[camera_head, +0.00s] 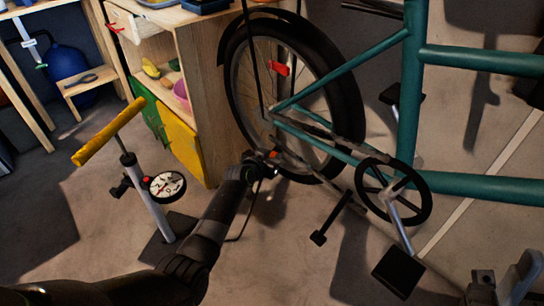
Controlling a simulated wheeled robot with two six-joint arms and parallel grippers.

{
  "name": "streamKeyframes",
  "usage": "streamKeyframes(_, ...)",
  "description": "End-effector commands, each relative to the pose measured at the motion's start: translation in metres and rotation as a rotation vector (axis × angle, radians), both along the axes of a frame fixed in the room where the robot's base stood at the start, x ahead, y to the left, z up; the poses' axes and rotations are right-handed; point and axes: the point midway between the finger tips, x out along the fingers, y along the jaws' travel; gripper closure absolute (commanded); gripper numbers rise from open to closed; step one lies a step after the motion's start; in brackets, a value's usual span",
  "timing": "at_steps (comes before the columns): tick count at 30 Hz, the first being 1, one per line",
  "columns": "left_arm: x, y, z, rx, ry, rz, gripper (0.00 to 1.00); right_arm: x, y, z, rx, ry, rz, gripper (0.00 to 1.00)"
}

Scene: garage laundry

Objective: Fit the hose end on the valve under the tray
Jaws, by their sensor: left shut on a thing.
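My left gripper (262,164) reaches in from the bottom left to the lower part of the bicycle's rear wheel (353,107). It is shut on a small dark piece with an orange part (272,154), which looks like the hose end. A thin dark hose (246,215) hangs below the gripper toward the floor. The floor pump (148,199), with yellow handle and round gauge, stands to the left. Blue trays (206,6) lie on the wooden cabinet. I cannot make out a valve; the gripper and spokes crowd that spot.
The teal bicycle frame (409,90), crank and pedals (398,270) fill the right side. The cabinet (200,100) stands behind the wheel. A blue tank (67,62) is at the back left. Floor left of the pump is clear.

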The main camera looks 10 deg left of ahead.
Motion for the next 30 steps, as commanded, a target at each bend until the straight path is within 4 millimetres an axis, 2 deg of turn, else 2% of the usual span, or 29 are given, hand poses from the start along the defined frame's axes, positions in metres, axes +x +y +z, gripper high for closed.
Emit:
streamKeyframes(14, 0.0, -0.0002, -0.0012, 0.0, -0.001, 0.0, 0.99, -0.0024, 0.0006, -0.0003, -0.001, -0.016, 0.003, 0.64)
streamKeyframes(15, 0.0, -0.0002, -0.0012, 0.0, -0.001, 0.0, 0.76, -0.0024, 0.0006, -0.0003, -0.001, -0.016, 0.003, 0.64)
streamKeyframes(21, 0.0001, -0.0001, -0.0012, 0.0, -0.001, 0.0, 0.52, -0.0023, 0.0006, -0.0004, -0.001, -0.015, 0.003, 0.64)
streamKeyframes(30, -0.0012, 0.0004, -0.0006, 0.0, 0.0, 0.0, 0.52, -0.0014, 0.0004, 0.0004, -0.001, -0.009, 0.002, 0.64)
